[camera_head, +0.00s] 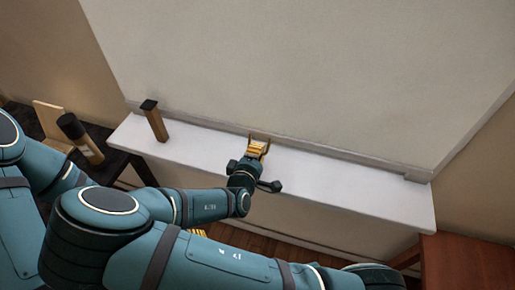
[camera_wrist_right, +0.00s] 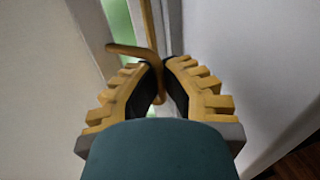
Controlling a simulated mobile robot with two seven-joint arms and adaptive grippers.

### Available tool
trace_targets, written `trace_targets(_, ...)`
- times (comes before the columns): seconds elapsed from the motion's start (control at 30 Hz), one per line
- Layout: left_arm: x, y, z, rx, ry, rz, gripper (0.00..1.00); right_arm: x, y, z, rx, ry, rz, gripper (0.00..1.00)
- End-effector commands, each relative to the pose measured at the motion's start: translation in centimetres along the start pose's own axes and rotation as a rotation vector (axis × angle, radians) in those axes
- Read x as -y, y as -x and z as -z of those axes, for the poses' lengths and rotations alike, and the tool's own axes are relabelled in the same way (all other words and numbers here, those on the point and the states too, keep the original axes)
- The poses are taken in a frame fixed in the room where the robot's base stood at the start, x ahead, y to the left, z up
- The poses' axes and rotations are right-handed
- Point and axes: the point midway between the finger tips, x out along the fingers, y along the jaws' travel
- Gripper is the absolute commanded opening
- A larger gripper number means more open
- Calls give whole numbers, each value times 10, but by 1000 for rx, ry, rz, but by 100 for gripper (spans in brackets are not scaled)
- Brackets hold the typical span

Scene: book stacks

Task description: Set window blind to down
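The window blind (camera_head: 320,70) is a large pale sheet that fills the upper head view. Its bottom rail (camera_head: 340,155) lies close to the white sill. My right gripper (camera_head: 257,148) is at this rail, above the sill. In the right wrist view, the dark pads of my right gripper (camera_wrist_right: 160,82) are closed around a brass hooked handle (camera_wrist_right: 135,50). A narrow green strip shows behind the handle, beside the pale blind. A small yellow part (camera_head: 197,232), likely my left gripper, shows behind my arm; its fingers are hidden.
The white sill (camera_head: 350,190) runs below the blind. A brown, dark-topped block (camera_head: 155,120) stands on its left end. A dark cylinder-ended object (camera_head: 78,138) is on a dark surface at left. A reddish wooden surface (camera_head: 465,262) is at lower right. Much of the sill is clear.

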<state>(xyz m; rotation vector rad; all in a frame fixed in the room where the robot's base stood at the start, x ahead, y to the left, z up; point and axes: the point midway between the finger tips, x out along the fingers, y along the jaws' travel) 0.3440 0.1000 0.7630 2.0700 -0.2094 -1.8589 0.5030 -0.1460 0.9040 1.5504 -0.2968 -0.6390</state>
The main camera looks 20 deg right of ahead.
Motion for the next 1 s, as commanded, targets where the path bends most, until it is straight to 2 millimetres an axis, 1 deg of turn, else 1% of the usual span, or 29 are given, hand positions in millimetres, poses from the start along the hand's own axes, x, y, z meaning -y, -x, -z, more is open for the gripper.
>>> trace_targets(0.17,0,1,0,0,0,0,52,-2,0,0,0,-1,-2,0)
trace_targets(0.2,0,1,0,0,0,0,52,-2,0,0,0,-1,-2,20)
trace_targets(0.23,0,1,0,0,0,0,52,-2,0,0,0,-1,-2,31)
trace_targets(0.27,0,1,0,0,0,0,52,-2,0,0,0,-1,-2,38)
trace_targets(0.53,0,1,0,0,0,0,52,-2,0,0,0,-1,-1,38)
trace_targets(0.67,0,1,0,0,0,0,52,-8,2,0,-1,-2,-2,38)
trace_targets(0.77,0,1,0,0,0,0,52,-21,5,0,-1,-5,-2,38)
trace_targets(1.0,0,1,0,0,0,0,52,-66,14,-1,-3,-6,-4,38)
